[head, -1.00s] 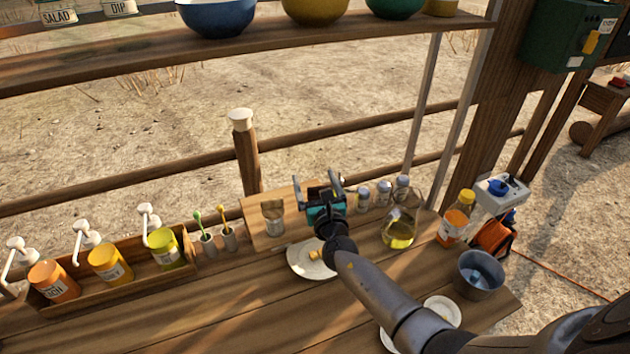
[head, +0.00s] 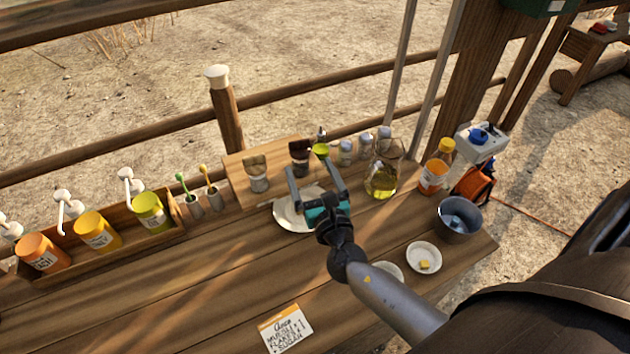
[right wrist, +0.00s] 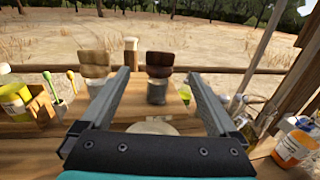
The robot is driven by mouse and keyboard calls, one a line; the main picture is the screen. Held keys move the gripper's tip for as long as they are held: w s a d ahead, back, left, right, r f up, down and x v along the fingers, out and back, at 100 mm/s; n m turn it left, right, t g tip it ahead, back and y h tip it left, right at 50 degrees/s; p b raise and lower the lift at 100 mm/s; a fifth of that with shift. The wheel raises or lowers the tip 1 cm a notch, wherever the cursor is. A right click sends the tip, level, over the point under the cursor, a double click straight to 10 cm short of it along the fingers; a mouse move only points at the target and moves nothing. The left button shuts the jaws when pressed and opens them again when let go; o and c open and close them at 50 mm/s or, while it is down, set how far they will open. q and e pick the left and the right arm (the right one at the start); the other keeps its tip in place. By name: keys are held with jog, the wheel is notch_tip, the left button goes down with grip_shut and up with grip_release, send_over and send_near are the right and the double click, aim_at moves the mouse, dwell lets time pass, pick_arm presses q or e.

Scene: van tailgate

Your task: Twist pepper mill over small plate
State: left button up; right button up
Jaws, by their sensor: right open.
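A dark-topped mill-like jar (head: 300,157) stands on a wooden board at the back of the table; it also shows in the right wrist view (right wrist: 158,78), centred between the fingers. A similar light-brown-topped jar (head: 257,175) stands to its left. Which one holds pepper I cannot tell. My right gripper (head: 311,167) is open and empty, its fingers pointing toward the dark-topped jar from the near side, apparently short of it. A white plate (head: 284,215) lies partly hidden under the gripper. A small plate (head: 412,262) with a yellow piece is at right. My left gripper is not in view.
A glass oil jug (head: 383,178) and several small shakers (head: 365,145) stand right of the board. An orange bottle (head: 433,178) and metal bucket (head: 458,220) are farther right. A crate of sauce pumps (head: 120,243) stands left.

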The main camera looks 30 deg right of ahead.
jog(key=shift+v, duration=1.4)
